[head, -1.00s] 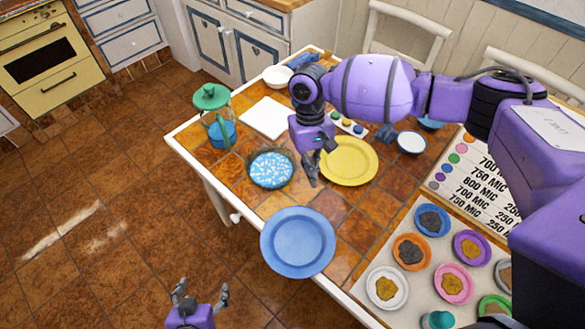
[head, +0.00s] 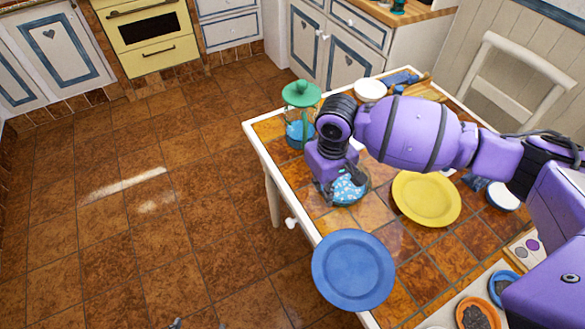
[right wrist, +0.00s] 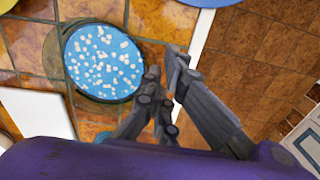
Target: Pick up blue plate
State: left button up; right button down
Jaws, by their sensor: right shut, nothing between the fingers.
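The blue plate (head: 353,270) is at the table's near-left edge in the head view, partly over the edge. I cannot tell whether it rests on the table or hangs above it. A blue strip of its rim (right wrist: 210,2) seems to show at the top of the right wrist view. My right gripper (head: 335,195) is shut and empty, over or beside the white-speckled blue dish (head: 347,188), apart from the plate. Its fingers (right wrist: 165,72) show beside that dish in the wrist view. Only a fingertip of my left gripper (head: 176,323) shows at the bottom edge.
A yellow plate (head: 427,199) lies right of the speckled dish. A green-lidded glass press (head: 301,112) stands at the far-left corner. A white bowl (head: 370,90) is behind. Small bowls of grounds (head: 478,314) are at the lower right. The floor left of the table is clear.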

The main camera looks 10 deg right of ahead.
aim_at(330, 221)
jog(key=f, duration=0.6)
jog(key=shift+s+f+b, duration=0.2)
jog(key=shift+b, duration=0.1)
jog(key=s, duration=0.1)
jog(key=s+d+p, duration=0.1)
jog(key=shift+s+r, duration=0.15)
jog(key=shift+s, duration=0.15)
jog(key=shift+s+d, duration=0.15)
jog(key=shift+s, duration=0.3)
pick_arm(q)
jog(key=shift+s+f, duration=0.15)
jog(key=shift+s, duration=0.35)
pick_arm(e)
jog(key=shift+f, duration=0.2)
